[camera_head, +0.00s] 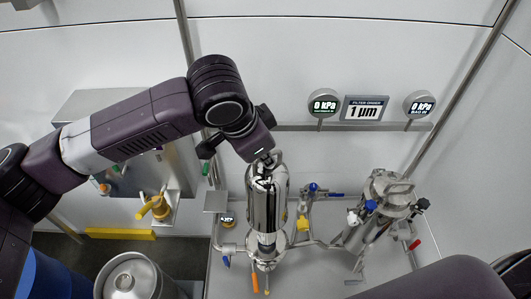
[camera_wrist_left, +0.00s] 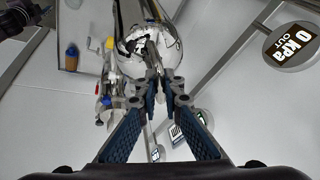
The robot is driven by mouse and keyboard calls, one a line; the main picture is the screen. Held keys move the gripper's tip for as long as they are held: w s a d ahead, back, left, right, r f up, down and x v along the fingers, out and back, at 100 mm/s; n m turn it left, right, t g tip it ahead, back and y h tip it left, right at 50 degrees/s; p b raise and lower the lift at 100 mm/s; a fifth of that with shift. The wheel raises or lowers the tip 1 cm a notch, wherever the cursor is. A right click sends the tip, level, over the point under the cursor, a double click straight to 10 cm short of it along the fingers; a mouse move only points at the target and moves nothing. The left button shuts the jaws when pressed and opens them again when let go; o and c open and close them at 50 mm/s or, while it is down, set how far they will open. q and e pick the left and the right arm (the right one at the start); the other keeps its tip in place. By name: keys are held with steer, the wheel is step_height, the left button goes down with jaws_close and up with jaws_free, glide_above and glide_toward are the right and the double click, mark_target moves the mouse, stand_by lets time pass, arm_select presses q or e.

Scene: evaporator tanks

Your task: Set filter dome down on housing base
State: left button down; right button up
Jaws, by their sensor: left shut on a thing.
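The filter dome (camera_head: 267,205) is a tall, shiny steel cylinder with a rounded top, held roughly upright in the middle of the head view. My left gripper (camera_head: 266,160) is shut on the handle at its top. In the left wrist view, the fingertips (camera_wrist_left: 160,96) close on that handle, with the shiny dome (camera_wrist_left: 168,48) just beyond. The housing base (camera_head: 270,253) is directly below the dome, with pipes around it. A narrower shiny part shows between dome and base flange. I cannot tell whether the dome touches the base. My right gripper is not in view.
A second steel vessel (camera_head: 383,208) with a clamped lid stands at the right. Blue, yellow and orange valve handles surround the base. Two gauges (camera_head: 323,103) (camera_head: 419,104) and a sign (camera_head: 364,108) sit on the rear rail. A steel drum (camera_head: 128,277) stands at the lower left.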

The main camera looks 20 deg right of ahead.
mark_target(264, 170)
arm_select(q)
steer(key=shift+f+b, duration=0.5)
steer(key=shift+f, duration=0.35)
steer(key=shift+f+b, duration=0.9)
steer(key=shift+f, duration=1.1)
steer(key=shift+p, duration=0.8)
stand_by(0.8)
steer(key=shift+f+b, duration=0.95)
steer(key=shift+f, duration=1.4)
steer(key=shift+p, duration=0.45)
stand_by(0.7)
